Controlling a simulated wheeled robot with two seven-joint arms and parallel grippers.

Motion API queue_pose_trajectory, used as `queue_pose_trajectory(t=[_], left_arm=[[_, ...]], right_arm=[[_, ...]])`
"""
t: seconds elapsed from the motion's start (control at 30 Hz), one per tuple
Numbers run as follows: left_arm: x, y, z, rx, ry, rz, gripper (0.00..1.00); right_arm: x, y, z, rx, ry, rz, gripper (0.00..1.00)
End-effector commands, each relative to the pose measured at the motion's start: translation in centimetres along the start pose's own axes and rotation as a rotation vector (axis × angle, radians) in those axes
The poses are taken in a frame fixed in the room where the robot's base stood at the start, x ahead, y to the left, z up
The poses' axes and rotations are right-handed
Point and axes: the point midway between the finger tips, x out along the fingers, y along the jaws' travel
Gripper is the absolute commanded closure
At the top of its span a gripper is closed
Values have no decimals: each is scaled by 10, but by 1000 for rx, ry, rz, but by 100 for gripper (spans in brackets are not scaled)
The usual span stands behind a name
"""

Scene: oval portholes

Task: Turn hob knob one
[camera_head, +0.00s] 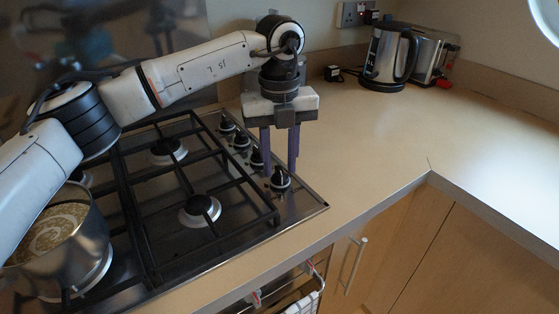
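The hob (230,235) has a row of black knobs along its right side. The nearest knob (280,180) is at the front, with a second knob (257,158), a third knob (241,141) and the farthest knob (226,124) behind it. No number shows on them, so I cannot tell which is knob one. My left gripper (279,169) points down over the front end of the row, its two purple fingers apart with nothing seen between them. Its tips look close to the nearest two knobs; I cannot tell whether they touch. My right gripper is out of view.
A steel pot (70,255) with pale contents stands on the hob's left, partly behind my arm. Black pan supports (180,180) rise above the hob. A kettle (389,55) and a toaster (428,58) stand at the back right. The worktop (370,140) between is clear.

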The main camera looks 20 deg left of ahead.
Motion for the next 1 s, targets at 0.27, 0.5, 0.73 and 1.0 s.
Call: queue_pose_trajectory(t=[0.27,0.5,0.73,1.0], left_arm=[[-48,-1,0,1,-3,-3,70],[-88,-1,0,-1,-2,-2,70],[-100,0,0,1,0,-1,70],[-100,0,0,4,0,-1,81]], right_arm=[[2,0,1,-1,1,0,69],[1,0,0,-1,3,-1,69],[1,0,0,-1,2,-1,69],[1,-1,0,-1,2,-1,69]])
